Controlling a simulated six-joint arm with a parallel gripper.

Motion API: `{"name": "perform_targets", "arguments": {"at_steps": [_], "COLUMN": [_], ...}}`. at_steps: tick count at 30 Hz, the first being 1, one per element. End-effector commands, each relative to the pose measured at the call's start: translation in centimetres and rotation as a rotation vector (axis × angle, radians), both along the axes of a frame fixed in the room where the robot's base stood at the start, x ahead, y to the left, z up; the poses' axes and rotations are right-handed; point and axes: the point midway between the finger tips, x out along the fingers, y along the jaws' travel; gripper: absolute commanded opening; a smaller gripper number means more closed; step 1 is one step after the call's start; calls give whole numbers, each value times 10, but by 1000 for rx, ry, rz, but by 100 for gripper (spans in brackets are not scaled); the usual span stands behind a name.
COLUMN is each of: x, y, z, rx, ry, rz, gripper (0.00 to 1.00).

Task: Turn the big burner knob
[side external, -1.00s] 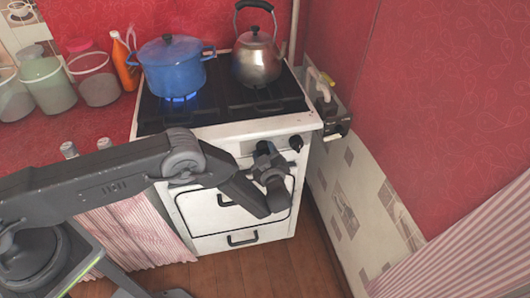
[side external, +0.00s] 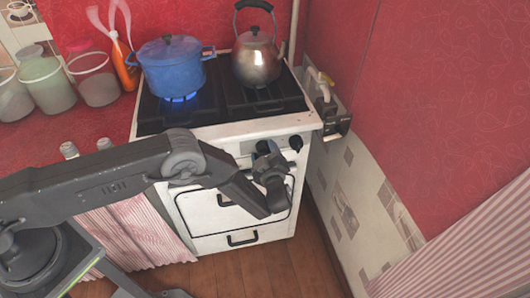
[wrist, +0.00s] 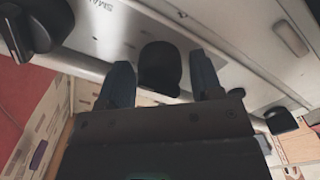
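A black knob (wrist: 160,68) sits on the stove's white front panel, in the middle of the wrist view. My gripper (wrist: 161,80) is open, with one finger on each side of this knob. A narrow gap shows beside the knob on the right; contact on the left is hard to tell. In the side view my gripper (side external: 268,150) is at the panel and hides this knob. Another black knob (side external: 296,143) is to its right; a large knob (wrist: 30,25) shows at upper left in the wrist view. Which one is the big burner's cannot be told.
A blue pot (side external: 173,68) stands over a lit blue flame on the stove (side external: 225,133). A metal kettle (side external: 257,62) stands beside it. Tubs (side external: 48,88) and an orange bottle (side external: 125,70) are on the left counter. A red wall is close on the right.

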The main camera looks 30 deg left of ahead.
Motion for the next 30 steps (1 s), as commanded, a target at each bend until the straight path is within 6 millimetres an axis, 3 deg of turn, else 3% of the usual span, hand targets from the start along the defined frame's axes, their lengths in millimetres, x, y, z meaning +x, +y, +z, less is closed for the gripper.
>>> {"name": "perform_targets", "arguments": {"at_steps": [3,14,30], "x": [0,1,0], "y": [0,0,2], "z": [0,2,1], "rx": [0,24,443], "ry": [-1,22,441], "rz": [1,1,1], "gripper": [70,70,70]}}
